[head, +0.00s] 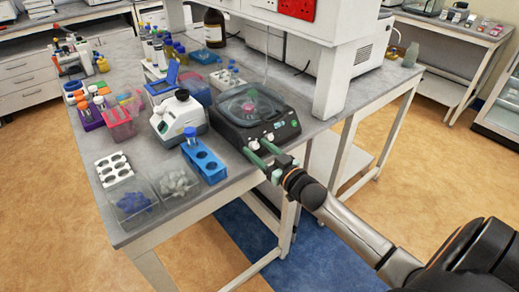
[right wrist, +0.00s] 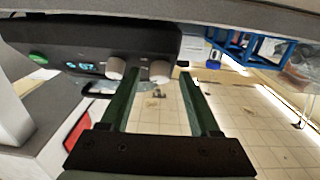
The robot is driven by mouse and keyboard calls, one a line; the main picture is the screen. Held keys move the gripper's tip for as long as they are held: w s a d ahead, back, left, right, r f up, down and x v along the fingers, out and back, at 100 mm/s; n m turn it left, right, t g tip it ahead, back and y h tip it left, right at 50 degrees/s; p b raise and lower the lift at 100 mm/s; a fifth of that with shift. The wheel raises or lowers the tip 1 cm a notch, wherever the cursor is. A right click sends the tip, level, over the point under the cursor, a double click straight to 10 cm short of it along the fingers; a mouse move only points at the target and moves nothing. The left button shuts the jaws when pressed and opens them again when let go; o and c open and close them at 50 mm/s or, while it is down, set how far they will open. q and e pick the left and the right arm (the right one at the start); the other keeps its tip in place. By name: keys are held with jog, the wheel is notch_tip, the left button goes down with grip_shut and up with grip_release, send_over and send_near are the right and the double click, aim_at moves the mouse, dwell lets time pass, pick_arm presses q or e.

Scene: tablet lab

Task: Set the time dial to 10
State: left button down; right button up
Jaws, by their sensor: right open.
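A dark tabletop device (head: 238,128) with a clear round lid stands at the table's right front edge. Its front panel has two pale dials: one nearer the display (head: 268,136), and an outer one (head: 254,143). I cannot read which is the time dial. My right gripper (head: 257,148) is open in front of the panel. In the right wrist view, the outer dial (right wrist: 160,71) lies between the tips of the open right gripper (right wrist: 158,82), and the inner dial (right wrist: 115,68) is beside one finger. Contact is unclear. My left gripper is not in view.
A blue tube rack (head: 208,170) and a white instrument (head: 178,118) stand left of the device. Clear bins (head: 176,184) sit at the front corner. A white shelf post (head: 335,85) rises right of the device. Floor space in front is free.

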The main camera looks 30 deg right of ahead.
jog(key=shift+c, duration=0.2)
grip_shut()
dwell(0.4)
